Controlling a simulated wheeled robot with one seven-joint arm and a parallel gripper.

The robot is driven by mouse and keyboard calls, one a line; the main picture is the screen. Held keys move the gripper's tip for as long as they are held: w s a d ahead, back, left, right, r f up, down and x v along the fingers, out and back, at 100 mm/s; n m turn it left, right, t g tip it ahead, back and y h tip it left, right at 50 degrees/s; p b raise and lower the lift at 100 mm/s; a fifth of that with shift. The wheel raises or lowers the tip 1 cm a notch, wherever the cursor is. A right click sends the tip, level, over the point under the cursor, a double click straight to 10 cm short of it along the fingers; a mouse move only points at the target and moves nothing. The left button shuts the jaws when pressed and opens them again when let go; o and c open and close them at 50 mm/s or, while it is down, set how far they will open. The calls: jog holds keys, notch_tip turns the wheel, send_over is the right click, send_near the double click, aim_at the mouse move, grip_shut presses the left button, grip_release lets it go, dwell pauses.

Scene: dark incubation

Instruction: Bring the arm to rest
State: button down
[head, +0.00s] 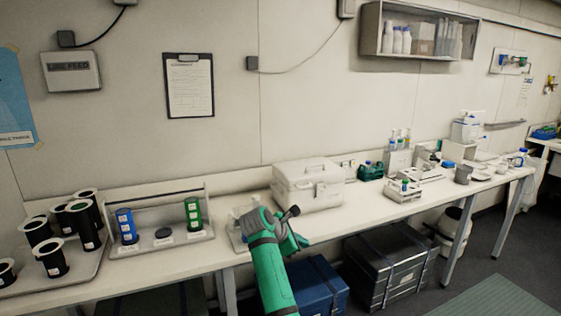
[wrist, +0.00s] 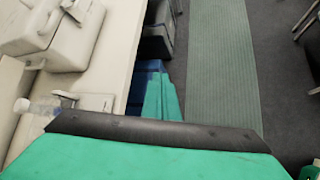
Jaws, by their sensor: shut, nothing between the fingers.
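My green arm rises from the bottom of the head view in front of the bench (head: 350,205). It is bent, with its dark end, my gripper (head: 292,211), in front of the white case (head: 308,184). My gripper is shut and empty, though its fingers are small and hard to make out. In the wrist view a broad green part of mine with a dark edge fills the bottom. The white case also shows there at the upper left (wrist: 70,38), apart from my arm.
A rack with blue (head: 127,226) and green (head: 193,214) stacks and a tray of black spools (head: 84,225) stand left on the bench. Blue (head: 318,288) and dark (head: 390,265) chests are below.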

jog(key=s+a+f+m+t+y, duration=0.1)
jog(key=s+a+f, duration=0.2)
jog(key=f, duration=0.5)
jog(key=s+a+f+m+y, duration=0.1)
jog(key=s+a+f+y, duration=0.15)
jog(key=f, duration=0.55)
jog(key=s+a+f+m+t+y, duration=0.1)
jog(key=s+a+f, duration=0.25)
jog(key=f, duration=0.45)
jog(key=s+a+f+m+t+y, duration=0.1)
jog(key=s+a+f+m, duration=0.15)
jog(key=s+f, duration=0.5)
jog(key=s+a+f+m+t+y, duration=0.1)
jog(key=s+a+f+m+y, duration=0.2)
jog(key=s, duration=0.7)
jog(key=s+d+m+t, duration=0.2)
jog(key=s+m, duration=0.4)
jog(key=s, duration=1.7)
jog(key=s+d+r+m+t, duration=0.1)
jog(key=s+d+r+m, duration=0.1)
jog(key=s+r, duration=0.6)
jog(key=s+d+r+m+t+h, duration=0.1)
jog(key=s+d+r+m, duration=0.2)
jog(key=s+r, duration=0.6)
jog(key=shift+d+m, duration=0.15)
jog(key=shift+m, duration=0.4)
